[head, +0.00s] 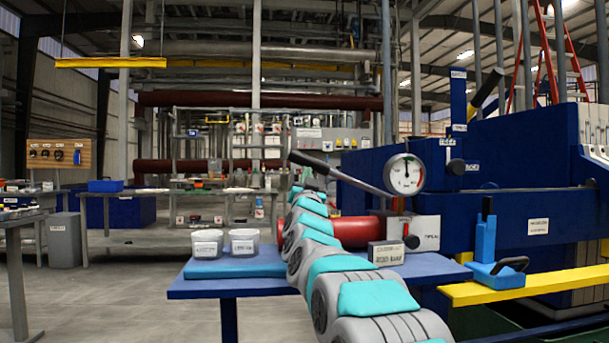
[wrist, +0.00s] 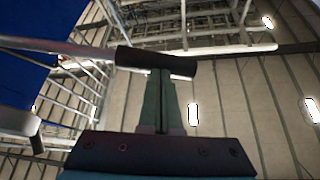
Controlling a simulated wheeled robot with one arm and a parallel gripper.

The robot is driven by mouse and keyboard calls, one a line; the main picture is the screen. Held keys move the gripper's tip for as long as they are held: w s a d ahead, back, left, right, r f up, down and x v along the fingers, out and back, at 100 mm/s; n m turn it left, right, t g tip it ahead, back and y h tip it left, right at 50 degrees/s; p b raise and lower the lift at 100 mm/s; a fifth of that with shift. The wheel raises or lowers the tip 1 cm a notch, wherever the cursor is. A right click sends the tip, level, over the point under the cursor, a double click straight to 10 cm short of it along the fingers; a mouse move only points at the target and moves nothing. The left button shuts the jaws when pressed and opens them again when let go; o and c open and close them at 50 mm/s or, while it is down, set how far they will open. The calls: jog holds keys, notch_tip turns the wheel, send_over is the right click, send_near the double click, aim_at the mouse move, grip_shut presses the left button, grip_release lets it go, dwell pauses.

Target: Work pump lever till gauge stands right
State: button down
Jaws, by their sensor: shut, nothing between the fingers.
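The pump lever is a grey bar (head: 362,181) rising to the left, with a black grip (head: 311,160) at its upper end. In the wrist view the black grip (wrist: 140,60) lies across the top of my gripper (wrist: 160,80). My gripper's fingers are shut together and empty, their tips at the grip's edge; I cannot tell whether they touch it. In the head view my arm partly hides the gripper, just below the grip. The round gauge (head: 404,174) has a white face, and its needle points about straight up. The red pump cylinder (head: 356,230) lies behind my arm.
The blue bench (head: 435,265) carries two white tubs (head: 207,243) at left and a small sign (head: 386,253). A dark-knobbed valve (head: 411,241) is below the gauge. The blue press (head: 520,150) stands at right, with a yellow rail (head: 480,291) in front. The floor at left is open.

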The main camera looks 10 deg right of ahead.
jog(key=d+v, duration=0.1)
jog(key=v, duration=0.6)
jog(key=shift+s+a, duration=0.25)
jog(key=shift+s, duration=0.05)
jog(key=shift+f, duration=0.1)
dwell(0.6)
